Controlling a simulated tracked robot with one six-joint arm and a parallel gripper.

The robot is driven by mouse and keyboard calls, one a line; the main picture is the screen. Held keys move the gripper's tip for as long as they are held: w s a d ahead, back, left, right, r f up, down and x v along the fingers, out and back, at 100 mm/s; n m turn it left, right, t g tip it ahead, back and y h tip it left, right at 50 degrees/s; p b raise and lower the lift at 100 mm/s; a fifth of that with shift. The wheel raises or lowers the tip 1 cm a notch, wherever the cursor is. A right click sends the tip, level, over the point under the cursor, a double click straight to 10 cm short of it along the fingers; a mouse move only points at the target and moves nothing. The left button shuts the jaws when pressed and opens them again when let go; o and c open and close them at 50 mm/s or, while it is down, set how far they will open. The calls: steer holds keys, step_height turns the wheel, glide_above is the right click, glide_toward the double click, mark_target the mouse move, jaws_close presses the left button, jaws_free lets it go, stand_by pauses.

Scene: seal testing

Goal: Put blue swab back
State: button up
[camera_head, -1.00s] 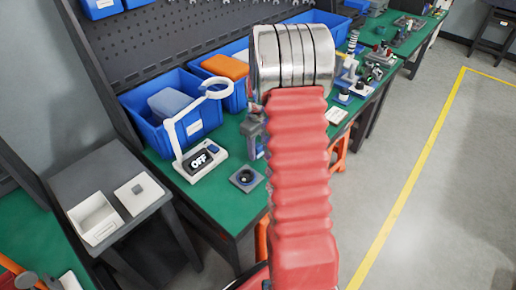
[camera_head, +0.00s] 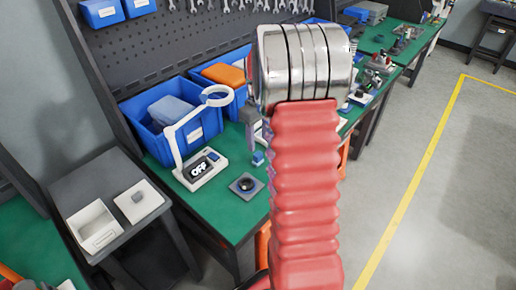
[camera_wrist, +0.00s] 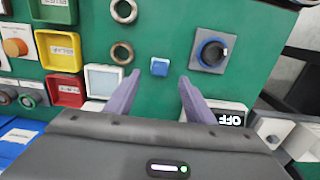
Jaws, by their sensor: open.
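A small blue block (camera_wrist: 160,67), perhaps the blue swab, lies on the green bench top. It also shows in the head view (camera_head: 258,158), close to my arm. My gripper (camera_wrist: 159,75) is open and empty in the wrist view. Its two grey fingers point toward the block, which shows just beyond and between the tips. I cannot tell the height of the fingers above the bench. In the head view my arm hides part of the bench.
A lamp device reading OFF (camera_head: 201,169) and a black knob on a grey plate (camera_head: 246,186) stand near the block. Blue bins (camera_head: 205,127) are behind. The wrist view shows metal rings (camera_wrist: 122,53), a yellow tray (camera_wrist: 58,50) and a red tray (camera_wrist: 65,88).

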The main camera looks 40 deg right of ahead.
mark_target(257, 155)
step_height(257, 155, up, 3)
steer(key=shift+r, duration=0.2)
stand_by(0.5)
steer(key=s+a+r+t, duration=0.1)
steer(key=s+a+r, duration=0.1)
steer(key=a+r, duration=0.3)
steer(key=s+a+r+m+t, duration=0.1)
steer(key=s+a+r, duration=0.2)
steer(key=a, duration=0.4)
steer(key=s+a+r+t, duration=0.1)
steer(key=s+a+r, duration=0.15)
steer(key=a, duration=0.25)
steer(key=s+a+r+m+t, duration=0.1)
steer(key=s+a+t, duration=0.1)
steer(key=s+a, duration=1)
steer(key=shift+s+a+r+t, duration=0.25)
steer(key=shift+a+r+t, duration=0.05)
